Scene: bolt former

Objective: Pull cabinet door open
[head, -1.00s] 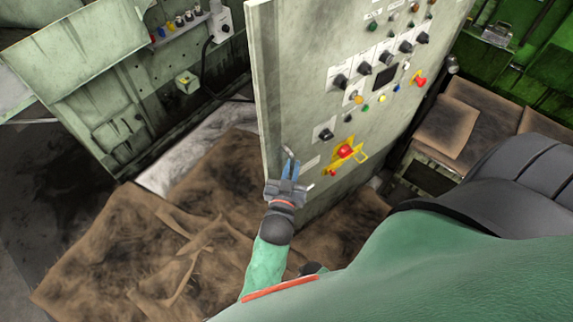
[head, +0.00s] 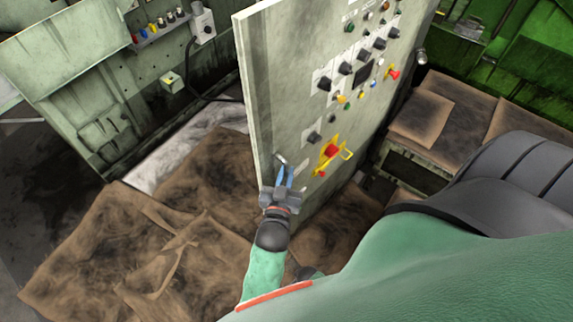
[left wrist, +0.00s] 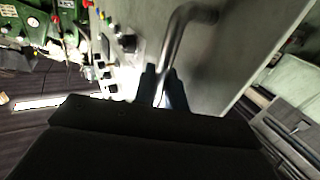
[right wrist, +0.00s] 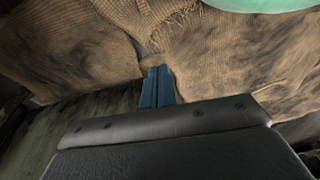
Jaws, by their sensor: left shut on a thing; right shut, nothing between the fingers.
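The cabinet door (head: 270,90) is a pale grey-green panel with knobs, buttons and a red-and-yellow switch on its face. It stands swung out, its free edge toward the left in the head view. A bent metal handle (left wrist: 178,38) is on the door near that edge. My left gripper (head: 285,178) is shut on the handle; its blue fingers are on both sides of the bar in the left wrist view (left wrist: 163,88). My right gripper (right wrist: 158,86) is shut and empty above brown cloth, away from the door.
Brown burlap sheets (head: 200,190) cover the floor left of and below the door. A green machine panel (head: 85,75) with a small box stands at the upper left. Burlap-covered steps (head: 455,125) and a green wall are at the right.

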